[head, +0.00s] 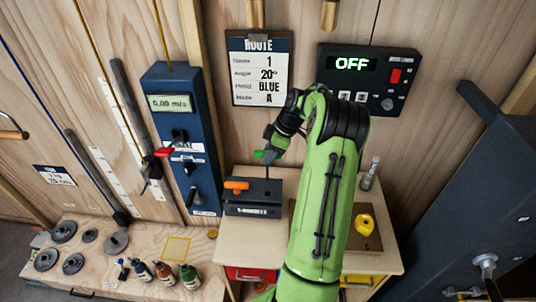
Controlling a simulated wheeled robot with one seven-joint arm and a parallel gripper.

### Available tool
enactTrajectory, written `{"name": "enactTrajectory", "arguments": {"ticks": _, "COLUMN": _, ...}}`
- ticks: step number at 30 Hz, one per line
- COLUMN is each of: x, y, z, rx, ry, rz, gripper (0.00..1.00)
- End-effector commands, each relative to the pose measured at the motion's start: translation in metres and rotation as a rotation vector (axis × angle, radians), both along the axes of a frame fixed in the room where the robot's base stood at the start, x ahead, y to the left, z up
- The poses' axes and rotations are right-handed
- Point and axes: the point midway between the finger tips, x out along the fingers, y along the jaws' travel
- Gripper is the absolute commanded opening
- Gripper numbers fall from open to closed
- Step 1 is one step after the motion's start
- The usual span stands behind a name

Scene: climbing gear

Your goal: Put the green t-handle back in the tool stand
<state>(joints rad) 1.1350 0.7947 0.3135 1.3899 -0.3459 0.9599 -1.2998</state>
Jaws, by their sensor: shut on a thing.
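My gripper (273,140) is seen from behind and above, small and partly dark against the wood wall. It is shut on the green t-handle (259,154), whose green grip shows at the gripper's lower left. A thin shaft seems to run down from it towards the tool stand. The tool stand (252,211) is a dark block with a pale label on its front, on the small wooden table. An orange t-handle (236,186) sits in its left part. Whether the green handle's tip is in or above the stand I cannot tell.
A yellow object (364,224) and a small grey cylinder (371,173) are on the table right of my green arm. A blue gauge column (181,137) stands left of the stand. Bottles (165,272) and weight discs (64,231) are on the lower left bench.

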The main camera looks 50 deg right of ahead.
Motion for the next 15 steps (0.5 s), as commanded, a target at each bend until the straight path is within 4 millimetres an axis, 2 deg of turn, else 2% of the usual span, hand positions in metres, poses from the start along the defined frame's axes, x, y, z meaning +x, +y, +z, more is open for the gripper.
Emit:
{"name": "enactTrajectory", "arguments": {"ticks": 7, "x": 0.0, "y": 0.0, "z": -0.004, "rx": 0.001, "ry": 0.001, "rz": 0.001, "gripper": 0.0}}
{"name": "enactTrajectory", "arguments": {"ticks": 12, "x": 0.0, "y": 0.001, "z": -0.042, "rx": 0.002, "ry": 0.002, "rz": 0.001, "gripper": 0.0}}
{"name": "enactTrajectory", "arguments": {"ticks": 15, "x": 0.0, "y": 0.0, "z": -0.049, "rx": 0.0, "ry": -0.002, "rz": 0.001, "gripper": 0.0}}
